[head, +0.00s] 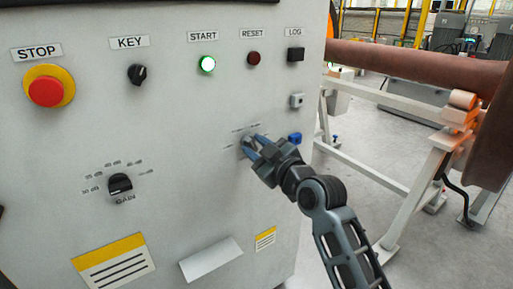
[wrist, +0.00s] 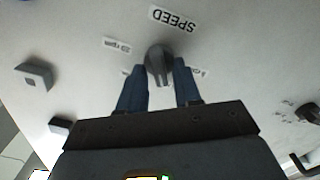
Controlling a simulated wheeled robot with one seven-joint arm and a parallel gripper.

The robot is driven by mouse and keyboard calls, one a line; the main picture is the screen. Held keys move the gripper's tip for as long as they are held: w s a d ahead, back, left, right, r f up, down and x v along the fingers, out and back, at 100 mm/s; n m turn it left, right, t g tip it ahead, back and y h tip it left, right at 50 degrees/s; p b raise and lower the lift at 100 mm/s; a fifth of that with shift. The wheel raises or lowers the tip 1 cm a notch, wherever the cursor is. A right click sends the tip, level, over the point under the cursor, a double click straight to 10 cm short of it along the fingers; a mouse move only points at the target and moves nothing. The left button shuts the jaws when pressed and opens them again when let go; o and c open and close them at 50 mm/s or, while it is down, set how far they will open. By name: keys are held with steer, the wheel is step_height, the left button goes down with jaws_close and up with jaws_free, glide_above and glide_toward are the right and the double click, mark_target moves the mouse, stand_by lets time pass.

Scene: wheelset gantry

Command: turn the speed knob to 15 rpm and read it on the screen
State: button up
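The speed knob (wrist: 158,60) is a grey knob on the panel, below the upside-down SPEED label (wrist: 174,19) in the wrist view. A scale mark reading 20 rpm (wrist: 117,46) shows beside it; another mark is partly hidden by a finger. My gripper (wrist: 160,78) has its two blue fingers on either side of the knob. I cannot tell whether they press on it. In the head view my gripper (head: 256,147) reaches the knob (head: 246,146) from the lower right and partly hides it. No screen reading is visible; only a dark strip shows at the panel's top edge.
A white frame (head: 400,205) and brown axle (head: 410,64) stand to the right.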

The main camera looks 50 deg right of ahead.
jaws_close()
steer(key=shift+m, duration=0.3)
steer(key=m+p, duration=0.3)
steer(key=m, duration=0.2)
steer(key=shift+d+r, duration=0.1)
steer(key=m+p, duration=0.2)
steer(key=m, duration=0.4)
steer(key=shift+s, duration=0.1)
stand_by(0.5)
steer(key=shift+o, duration=0.9)
jaws_free()
